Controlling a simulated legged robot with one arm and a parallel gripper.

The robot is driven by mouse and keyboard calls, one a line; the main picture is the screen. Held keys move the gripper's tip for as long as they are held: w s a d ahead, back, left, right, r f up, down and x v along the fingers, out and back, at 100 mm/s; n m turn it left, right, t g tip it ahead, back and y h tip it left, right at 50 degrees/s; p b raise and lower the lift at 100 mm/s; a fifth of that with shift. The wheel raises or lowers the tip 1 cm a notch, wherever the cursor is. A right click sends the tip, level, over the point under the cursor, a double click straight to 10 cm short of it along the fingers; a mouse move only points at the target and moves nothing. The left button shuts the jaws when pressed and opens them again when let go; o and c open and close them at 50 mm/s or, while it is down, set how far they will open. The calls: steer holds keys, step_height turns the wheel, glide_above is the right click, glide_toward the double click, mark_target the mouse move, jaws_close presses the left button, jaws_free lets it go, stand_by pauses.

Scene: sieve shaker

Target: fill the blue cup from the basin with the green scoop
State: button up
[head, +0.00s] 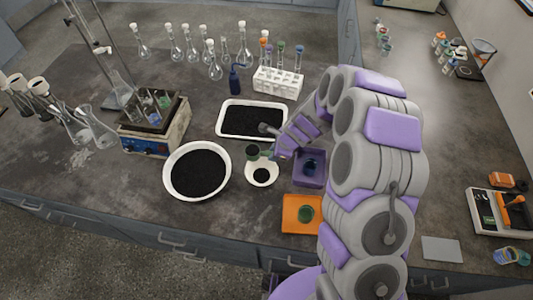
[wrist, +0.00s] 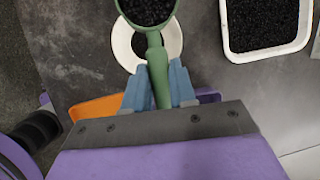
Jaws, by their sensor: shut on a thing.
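My gripper (head: 274,151) is shut on the handle of the green scoop (head: 254,152). In the wrist view, the blue fingers (wrist: 162,88) clasp the green handle (wrist: 157,65), and the scoop's bowl holds black grains (wrist: 148,10). The scoop is above the small white bowl (head: 262,180), which has some black material inside and is partly hidden. The white round basin (head: 226,181) to its left is filled with black grains. The blue cup (head: 311,166) appears to stand in the purple bin (head: 320,184), right of my gripper; its contents are not clear.
A white rectangular tray (head: 220,127) of black grains lies behind. An orange tray (head: 289,226) with a green item is in front. A blue heating device (head: 145,145) stands left. Flasks and a white tube rack (head: 277,84) stand at the back.

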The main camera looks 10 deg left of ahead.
steer(key=shift+w+d+h+b, duration=0.8)
steer(key=shift+w+d+b, duration=0.85)
steer(key=shift+d, duration=4.6)
steer(key=shift+w+d+h+b, duration=0.95)
steer(key=shift+d+b, duration=1.2)
steer(key=shift+d, duration=4.1)
steer(key=a+r+n+t+h+b, duration=0.1)
steer(key=a+r+h+b, duration=0.1)
steer(key=a+h+b, duration=0.8)
steer(key=shift+a+r+n+h+b, duration=0.4)
steer(key=shift+a+h, duration=1.4)
steer(key=shift+h, duration=1.85)
steer(key=shift+w, duration=0.1)
